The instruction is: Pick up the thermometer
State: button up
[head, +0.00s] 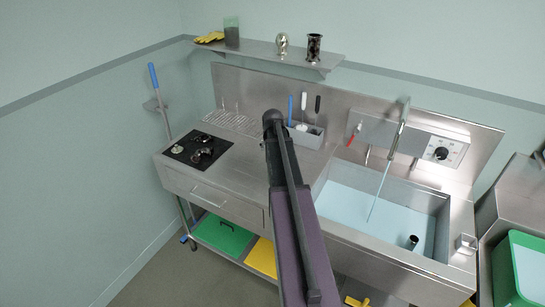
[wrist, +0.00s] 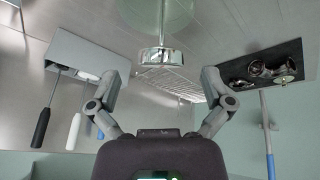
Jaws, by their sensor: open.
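I cannot surely tell which thing is the thermometer. Slim tools with a blue handle (head: 290,108), a white handle (head: 303,101) and a black handle (head: 317,104) stand upright in a grey holder (head: 310,138). In the wrist view the white handle (wrist: 74,131) and black handle (wrist: 40,127) point downward, left of my gripper (wrist: 162,78). My gripper is open, its fingers spread wide. A clear glass piece with a shiny metal collar (wrist: 161,57) shows between and beyond the fingers. In the head view my arm hides that spot.
A black mat (head: 197,150) with small metal parts lies at the counter's left, near a wire rack (head: 232,122). The sink (head: 350,205) holds pale liquid and a dark cylinder (head: 412,242). A shelf (head: 268,50) runs above. Bare counter (head: 233,172) lies left of my arm.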

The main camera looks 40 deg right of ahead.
jog(key=shift+b+x, duration=1)
jog(key=shift+x, duration=0.45)
jog(key=shift+a, duration=0.1)
jog(key=c, duration=1.1)
